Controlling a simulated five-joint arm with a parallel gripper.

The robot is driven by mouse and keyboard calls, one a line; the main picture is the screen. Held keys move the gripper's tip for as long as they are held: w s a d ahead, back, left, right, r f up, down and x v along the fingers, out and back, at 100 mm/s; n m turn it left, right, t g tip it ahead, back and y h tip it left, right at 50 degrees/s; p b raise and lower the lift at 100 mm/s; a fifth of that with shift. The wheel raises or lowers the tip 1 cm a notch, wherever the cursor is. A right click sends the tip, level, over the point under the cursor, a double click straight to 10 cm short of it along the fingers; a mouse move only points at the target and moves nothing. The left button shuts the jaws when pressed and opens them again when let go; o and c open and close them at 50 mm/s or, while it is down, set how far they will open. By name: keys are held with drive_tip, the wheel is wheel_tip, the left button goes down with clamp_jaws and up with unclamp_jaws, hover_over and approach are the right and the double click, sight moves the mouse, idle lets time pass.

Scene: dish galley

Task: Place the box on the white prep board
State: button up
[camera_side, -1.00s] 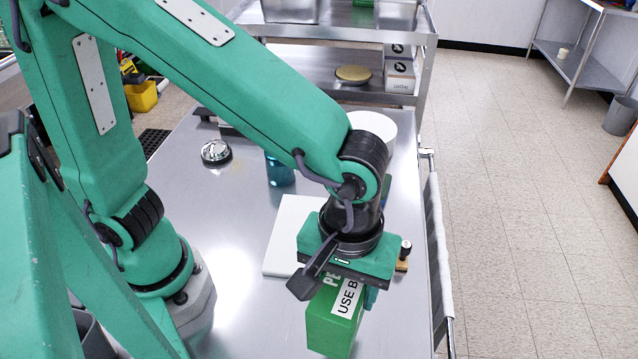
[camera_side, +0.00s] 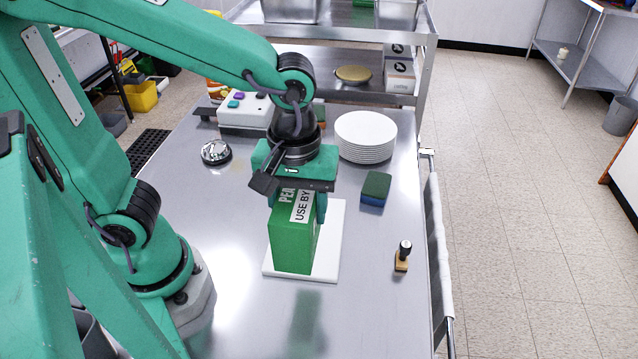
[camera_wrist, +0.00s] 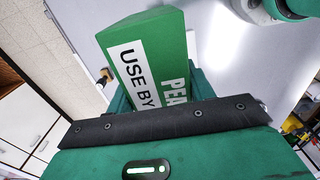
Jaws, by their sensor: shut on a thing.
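The green box (camera_side: 292,236) has a white "USE BY" label and stands upright in my gripper. In the side view it is over the white prep board (camera_side: 331,240), and it hides much of the board. I cannot tell whether its bottom touches the board. My gripper (camera_side: 297,205) is shut on the upper part of the box. The box (camera_wrist: 148,62) also fills the middle of the wrist view, between the fingers.
A stamp with a black knob (camera_side: 402,256) stands right of the board. A green-and-blue sponge (camera_side: 375,188), a stack of white plates (camera_side: 366,137), a silver bell (camera_side: 216,152) and a device with coloured buttons (camera_side: 245,112) are farther back. The table's front is clear.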

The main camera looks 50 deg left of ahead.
drive_tip(key=shift+w+a, duration=0.1)
drive_tip(key=w+a+f, duration=0.7)
drive_tip(key=a, duration=0.2)
drive_tip(key=shift+w, duration=0.15)
idle(0.4)
drive_tip(key=shift+f, duration=1.95)
drive_tip(key=shift+f, duration=0.1)
drive_tip(key=o, duration=1.3)
drive_tip(key=shift+f, duration=0.1)
wheel_tip(320, 180, up, 12)
drive_tip(key=shift+r, duration=0.2)
